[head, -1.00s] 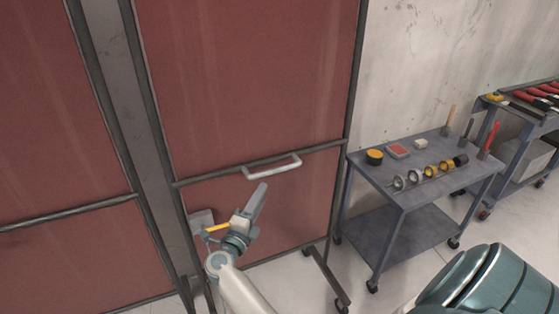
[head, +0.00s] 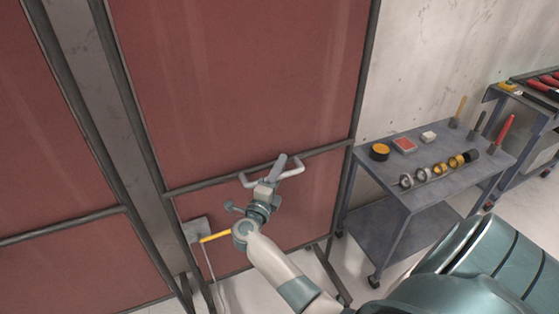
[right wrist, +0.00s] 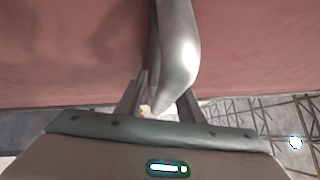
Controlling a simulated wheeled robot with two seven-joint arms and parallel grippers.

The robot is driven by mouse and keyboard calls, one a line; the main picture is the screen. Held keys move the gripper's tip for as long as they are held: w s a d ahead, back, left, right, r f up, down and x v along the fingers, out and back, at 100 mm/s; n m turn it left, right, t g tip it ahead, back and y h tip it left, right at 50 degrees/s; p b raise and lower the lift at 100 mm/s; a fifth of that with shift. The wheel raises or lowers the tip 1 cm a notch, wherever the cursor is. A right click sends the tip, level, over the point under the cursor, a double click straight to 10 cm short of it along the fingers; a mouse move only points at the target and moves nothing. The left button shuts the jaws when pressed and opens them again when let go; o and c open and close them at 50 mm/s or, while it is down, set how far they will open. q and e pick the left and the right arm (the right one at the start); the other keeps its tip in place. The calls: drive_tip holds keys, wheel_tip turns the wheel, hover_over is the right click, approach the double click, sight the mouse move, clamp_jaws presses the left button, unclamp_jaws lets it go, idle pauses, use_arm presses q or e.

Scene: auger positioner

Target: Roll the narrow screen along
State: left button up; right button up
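My left gripper is not in view.
A grey plate (head: 195,229) with a yellow lever (head: 215,236) is low on the screen's left side. Another red panel (head: 55,150) stands to the left. A grey tool cart (head: 400,185) with several small parts stands to the right, near the wall (head: 430,60).

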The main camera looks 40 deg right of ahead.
drive_tip(key=shift+d+r, duration=0.1)
drive_tip(key=shift+d, duration=0.1)
clamp_jaws()
idle(0.3)
